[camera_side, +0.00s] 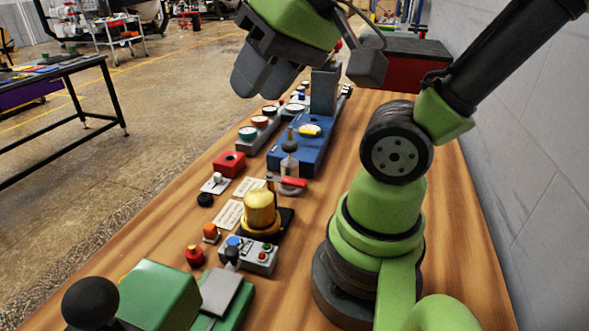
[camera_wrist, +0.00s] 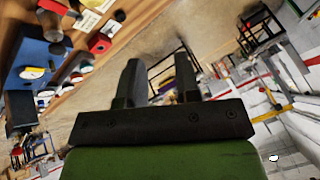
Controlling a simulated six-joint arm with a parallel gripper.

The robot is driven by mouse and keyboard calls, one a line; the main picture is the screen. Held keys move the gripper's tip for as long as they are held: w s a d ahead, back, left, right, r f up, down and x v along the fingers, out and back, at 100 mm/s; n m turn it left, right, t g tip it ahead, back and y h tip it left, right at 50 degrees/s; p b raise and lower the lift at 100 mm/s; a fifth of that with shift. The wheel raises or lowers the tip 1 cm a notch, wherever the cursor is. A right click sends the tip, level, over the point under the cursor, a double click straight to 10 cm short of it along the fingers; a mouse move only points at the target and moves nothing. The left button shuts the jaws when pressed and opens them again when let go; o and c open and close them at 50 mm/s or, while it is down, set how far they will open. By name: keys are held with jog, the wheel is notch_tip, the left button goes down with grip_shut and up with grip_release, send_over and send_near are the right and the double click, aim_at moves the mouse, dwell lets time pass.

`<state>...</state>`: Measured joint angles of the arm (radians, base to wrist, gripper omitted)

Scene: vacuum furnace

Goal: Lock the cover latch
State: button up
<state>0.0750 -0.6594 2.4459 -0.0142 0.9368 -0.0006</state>
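My gripper (camera_side: 258,84) hangs high over the far left side of the bench, apart from everything on it. In the wrist view its two dark fingers (camera_wrist: 158,68) stand apart with nothing between them. I cannot tell which part is the cover latch. A brass dome (camera_side: 261,210) sits on a black base at mid-bench. Behind it a small clear and grey vessel (camera_side: 289,165) has a black top and a red lever (camera_side: 294,183) at its foot. A blue block (camera_side: 300,155) stands behind that and also shows in the wrist view (camera_wrist: 30,58).
A green box (camera_side: 160,296) with a black ball knob (camera_side: 90,302) is at the near left. A grey control box (camera_side: 250,257), a red box (camera_side: 229,164) and round gauges line the left side. A dark red box (camera_side: 405,75) stands far right by the wall.

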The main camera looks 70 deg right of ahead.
jog(key=w+d+m+g, duration=0.1)
jog(key=d, duration=0.1)
jog(key=w+d+f+m, duration=0.1)
jog(key=d, duration=0.1)
jog(key=w+d+m+g+h, duration=0.1)
jog(key=d, duration=0.1)
jog(key=shift+w+f+m+g, duration=0.2)
jog(key=shift+w+m+g, duration=0.1)
jog(key=shift+m, duration=0.1)
grip_shut()
jog(key=s+d+f+m+g+y, duration=0.2)
jog(key=d+f+m, duration=0.2)
jog(key=d, duration=0.5)
jog(key=s+d+f+m+g+y, duration=0.1)
jog(key=d+f+m+g, duration=0.1)
jog(key=d+f+m, duration=0.3)
jog(key=d+f, duration=0.2)
jog(key=d, duration=0.2)
jog(key=shift+s+y, duration=0.35)
jog(key=shift+y, duration=0.05)
